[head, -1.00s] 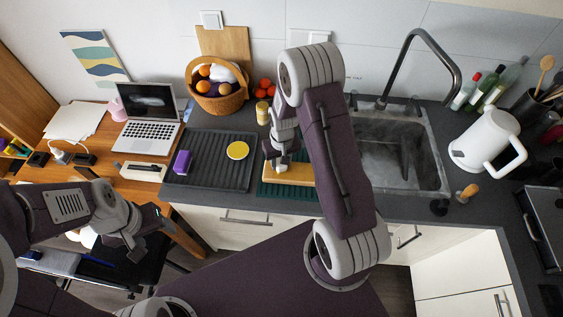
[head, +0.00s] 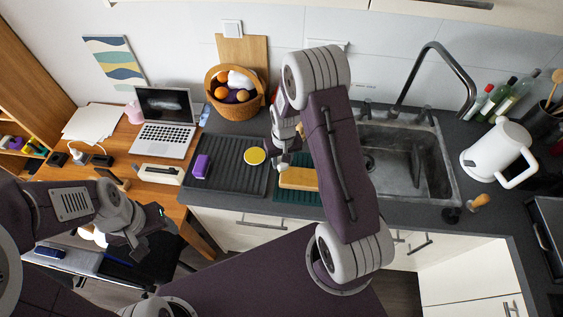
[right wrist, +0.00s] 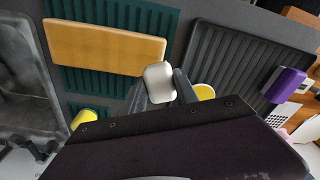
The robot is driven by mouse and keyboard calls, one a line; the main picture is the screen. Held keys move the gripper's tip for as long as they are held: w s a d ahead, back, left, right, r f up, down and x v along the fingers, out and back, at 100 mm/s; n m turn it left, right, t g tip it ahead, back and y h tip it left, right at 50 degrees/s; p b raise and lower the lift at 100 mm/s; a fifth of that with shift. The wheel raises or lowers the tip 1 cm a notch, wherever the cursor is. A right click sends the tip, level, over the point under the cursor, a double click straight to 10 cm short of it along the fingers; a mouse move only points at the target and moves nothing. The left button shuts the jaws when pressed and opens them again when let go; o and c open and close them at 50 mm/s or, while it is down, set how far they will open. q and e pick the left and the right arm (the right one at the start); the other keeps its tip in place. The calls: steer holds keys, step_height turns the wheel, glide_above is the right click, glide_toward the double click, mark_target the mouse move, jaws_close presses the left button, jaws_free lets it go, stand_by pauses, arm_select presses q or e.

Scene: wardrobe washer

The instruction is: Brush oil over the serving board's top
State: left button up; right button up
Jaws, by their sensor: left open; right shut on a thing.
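The serving board (head: 299,178) is a plain light-wood rectangle lying flat on a ribbed green mat (right wrist: 95,80). It also shows in the right wrist view (right wrist: 105,46). My right gripper (head: 284,150) is over the counter at the board's left end. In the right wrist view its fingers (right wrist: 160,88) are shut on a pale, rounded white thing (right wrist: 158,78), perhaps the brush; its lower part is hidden. It looks just beside the board's end; I cannot tell whether it touches. A round yellow dish (head: 254,156) lies on the black tray. My left gripper (head: 132,228) is open and empty, away from the counter.
A purple block (head: 202,166) sits on the ribbed black tray (head: 228,176). The sink (head: 405,165) and white kettle (head: 496,150) are to the right. A fruit basket (head: 233,98) stands behind; a laptop (head: 165,130) is on the left desk.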

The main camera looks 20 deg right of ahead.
steer(key=shift+r+p, duration=0.3)
steer(key=shift+r, duration=0.4)
step_height(320, 180, up, 2)
steer(key=shift+w+a+r+p, duration=0.1)
steer(key=shift+w+a+p, duration=0.05)
steer(key=shift+p, duration=0.75)
steer(key=shift+r, duration=0.3)
steer(key=shift+o, duration=1.1)
jaws_close()
